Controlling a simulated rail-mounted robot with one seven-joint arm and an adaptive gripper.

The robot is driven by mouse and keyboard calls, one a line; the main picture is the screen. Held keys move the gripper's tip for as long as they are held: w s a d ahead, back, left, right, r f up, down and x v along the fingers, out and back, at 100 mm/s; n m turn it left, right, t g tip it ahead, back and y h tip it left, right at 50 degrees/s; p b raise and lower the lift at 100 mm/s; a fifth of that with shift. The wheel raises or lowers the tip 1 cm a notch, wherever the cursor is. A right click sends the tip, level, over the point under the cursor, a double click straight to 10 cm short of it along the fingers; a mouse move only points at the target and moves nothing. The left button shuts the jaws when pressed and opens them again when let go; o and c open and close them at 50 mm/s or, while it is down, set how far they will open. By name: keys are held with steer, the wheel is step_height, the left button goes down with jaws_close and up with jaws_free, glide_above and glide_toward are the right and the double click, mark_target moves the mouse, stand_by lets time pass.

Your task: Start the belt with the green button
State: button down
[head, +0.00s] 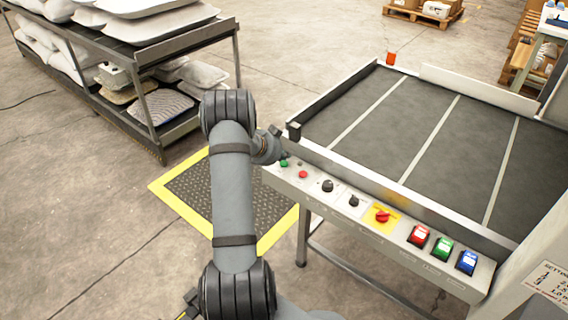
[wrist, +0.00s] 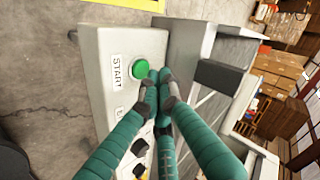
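The round green button (wrist: 141,69) sits on the light control panel in the wrist view, beside a label reading START. In the head view the green button (head: 284,163) is at the left end of the panel, partly beside my gripper (head: 282,152). In the wrist view my gripper (wrist: 159,76) has its teal fingers drawn together, tips almost touching each other, with nothing seen between them. The tips appear just right of the button; whether they touch it I cannot tell. The belt (head: 400,130) is dark with pale cross lines and is empty.
The panel also carries a small red button (head: 303,174), black knobs (head: 327,186), a red knob on yellow (head: 382,215), and large red (head: 419,236), green (head: 442,249) and blue (head: 467,262) buttons. A shelf (head: 150,90) with pillows stands left. A yellow-edged mat (head: 190,190) lies on the floor.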

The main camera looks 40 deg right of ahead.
mark_target(284, 164)
steer(key=shift+f, duration=0.45)
steer(key=shift+f+b, duration=0.35)
steer(key=shift+b, duration=0.15)
stand_by(0.6)
steer(key=shift+r, duration=0.1)
steer(key=shift+r+p, duration=0.7)
steer(key=shift+p, duration=0.2)
step_height(284, 164, up, 5)
steer(key=p, duration=0.5)
steer(key=shift+r, duration=0.1)
steer(key=shift+f, duration=0.2)
